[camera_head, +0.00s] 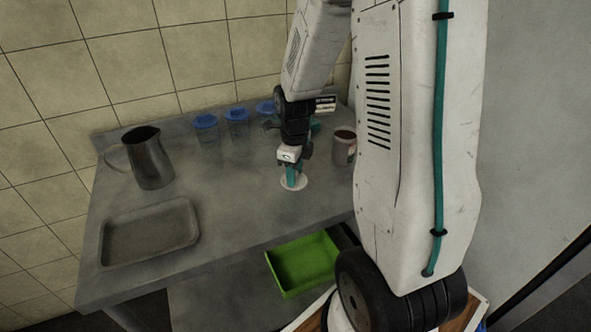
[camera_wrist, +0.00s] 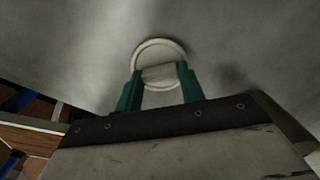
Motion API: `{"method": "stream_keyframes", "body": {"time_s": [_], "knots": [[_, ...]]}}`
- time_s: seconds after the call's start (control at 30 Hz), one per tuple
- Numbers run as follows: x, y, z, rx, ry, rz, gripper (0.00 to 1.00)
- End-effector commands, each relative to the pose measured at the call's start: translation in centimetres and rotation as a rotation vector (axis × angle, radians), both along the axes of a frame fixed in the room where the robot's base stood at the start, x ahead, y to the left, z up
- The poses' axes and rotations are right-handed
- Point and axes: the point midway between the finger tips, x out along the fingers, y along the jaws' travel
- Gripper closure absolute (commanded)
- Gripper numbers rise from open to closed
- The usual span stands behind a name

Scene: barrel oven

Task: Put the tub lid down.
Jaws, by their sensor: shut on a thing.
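The tub lid (camera_head: 300,184) is a small pale round disc. In the head view it is at my gripper's fingertips, low over the grey metal table, or on it; I cannot tell if it touches. In the wrist view the lid (camera_wrist: 174,45) shows as a light ring with a bar across its middle. My gripper (camera_head: 292,178) points down and its green fingers are shut on the lid's bar. The fingers also show in the wrist view (camera_wrist: 159,85). Part of the lid is hidden behind the fingers.
The grey table (camera_head: 235,205) is clear around the lid. A metal pitcher (camera_head: 150,160) and a shallow grey tray (camera_head: 150,234) are on its left. Blue-lidded tubs (camera_head: 237,125) stand at the back. A can (camera_head: 343,150) is to the right. A green tray (camera_head: 303,264) sits below the front edge.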

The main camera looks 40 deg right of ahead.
Motion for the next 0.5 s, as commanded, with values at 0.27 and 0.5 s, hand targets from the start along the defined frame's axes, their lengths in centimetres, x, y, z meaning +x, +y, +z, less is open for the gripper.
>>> {"method": "stream_keyframes", "body": {"time_s": [0.27, 0.5], "knots": [[-0.02, -0.01, -0.11, -0.001, 0.000, 0.000, 0.82], [-0.01, -0.02, -0.23, 0.000, -0.001, -0.001, 0.40]]}}
